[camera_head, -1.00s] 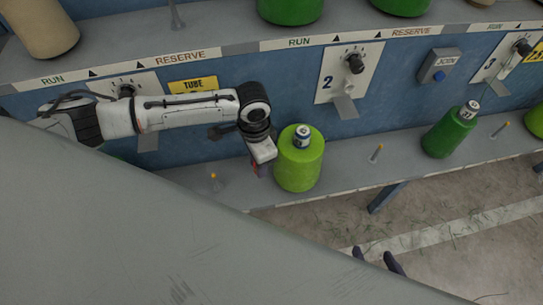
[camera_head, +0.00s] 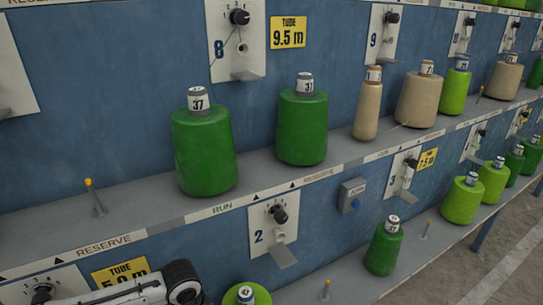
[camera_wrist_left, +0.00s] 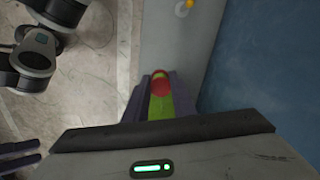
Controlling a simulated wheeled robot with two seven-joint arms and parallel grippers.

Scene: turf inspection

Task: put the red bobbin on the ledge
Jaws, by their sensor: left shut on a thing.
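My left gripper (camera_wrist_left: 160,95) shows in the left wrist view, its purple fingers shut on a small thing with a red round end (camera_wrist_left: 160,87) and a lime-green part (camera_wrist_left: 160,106). Much of it is hidden by the fingers and gripper body, so I cannot tell its full shape. The grey ledge (camera_wrist_left: 165,35) runs ahead of the fingers. In the head view the lower ledge (camera_head: 345,285) crosses the bottom; my left forearm is at bottom left and its gripper is out of frame. No clearly red bobbin shows there. My right gripper (camera_wrist_left: 16,157) shows two separated fingers at the wrist view's left edge.
A lime bobbin (camera_head: 246,296) stands by my left arm, a green bobbin (camera_head: 384,248) farther right. The upper ledge (camera_head: 140,217) holds green and tan bobbins. A blue panel (camera_head: 110,110) stands behind.

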